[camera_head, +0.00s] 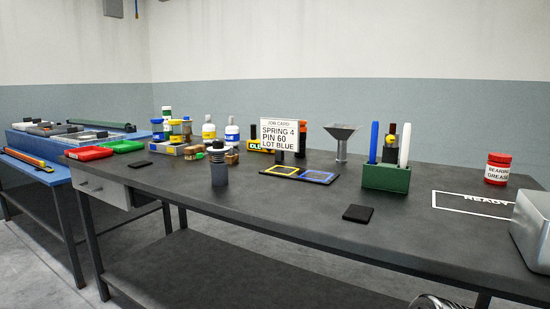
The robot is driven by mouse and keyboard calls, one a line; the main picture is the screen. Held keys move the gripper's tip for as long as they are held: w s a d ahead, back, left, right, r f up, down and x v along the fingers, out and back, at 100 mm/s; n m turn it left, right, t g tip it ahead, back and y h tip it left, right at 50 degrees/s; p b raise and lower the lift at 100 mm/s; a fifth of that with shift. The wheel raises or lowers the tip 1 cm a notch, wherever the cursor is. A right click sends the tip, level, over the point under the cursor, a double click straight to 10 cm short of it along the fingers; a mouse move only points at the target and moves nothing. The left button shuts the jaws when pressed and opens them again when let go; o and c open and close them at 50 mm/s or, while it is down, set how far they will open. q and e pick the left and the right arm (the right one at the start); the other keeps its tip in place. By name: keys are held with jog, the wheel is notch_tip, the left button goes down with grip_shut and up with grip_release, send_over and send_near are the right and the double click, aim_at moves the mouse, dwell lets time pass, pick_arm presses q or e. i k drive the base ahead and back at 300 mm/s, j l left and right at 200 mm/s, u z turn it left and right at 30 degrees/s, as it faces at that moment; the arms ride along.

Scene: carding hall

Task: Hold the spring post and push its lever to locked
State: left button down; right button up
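A dark grey post (219,174) stands upright on the dark workbench (290,195), left of the middle. It has a ribbed, coil-like black upper part and a pale cap; I take it to be the spring post. Its lever is too small to make out, so its position cannot be told. A job card (279,135) behind it reads SPRING 4, PIN 60, LOT BLUE. Neither of my grippers is in view, and nothing is seen touching the post.
A mat with yellow and blue frames (300,175), a green holder (386,178), a funnel-shaped stand (341,142) and a grease jar (497,169) stand to the right. Red (89,153) and green trays (123,146) and bottles are left. Bench in front of the post is clear.

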aim_at(198, 156)
jog(key=i+j+z, duration=0.25)
jog(key=j+z, duration=0.3)
jog(key=i+j+z, duration=0.1)
jog(key=j+z, duration=0.15)
jog(key=j, duration=0.2)
jog(key=j+z, duration=0.3)
jog(key=i+j, duration=0.05)
jog(key=j, duration=0.05)
